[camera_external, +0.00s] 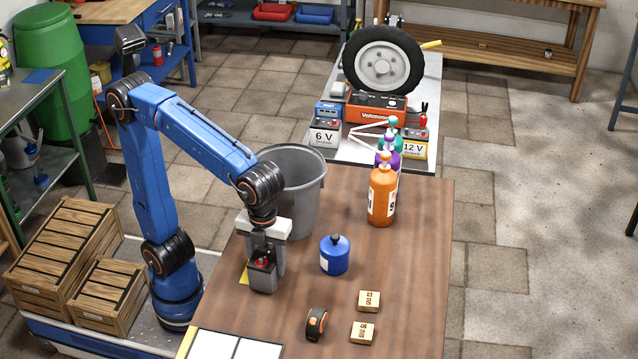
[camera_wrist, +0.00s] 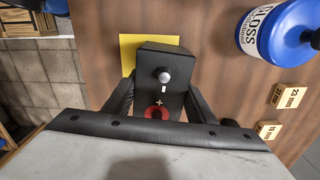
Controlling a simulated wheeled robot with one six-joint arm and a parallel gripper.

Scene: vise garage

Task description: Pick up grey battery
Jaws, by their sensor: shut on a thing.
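The grey battery (camera_external: 261,275) is a dark grey block near the left edge of the brown table. In the wrist view its top (camera_wrist: 158,75) shows a pale terminal and a red terminal with a plus mark. My gripper (camera_external: 264,272) points down over it, with one finger on each side. In the wrist view the fingers of my gripper (camera_wrist: 158,103) are shut on the battery's sides. A yellow square (camera_wrist: 130,50) lies under or beside the battery. I cannot tell whether the battery touches the table.
A blue bottle (camera_external: 334,256) stands just right of my gripper. A grey bin (camera_external: 303,205) is behind it. Orange bottle (camera_external: 382,195), small wooden blocks (camera_external: 369,300) and a black-orange item (camera_external: 316,323) are on the table (camera_external: 410,290). Table front right is clear.

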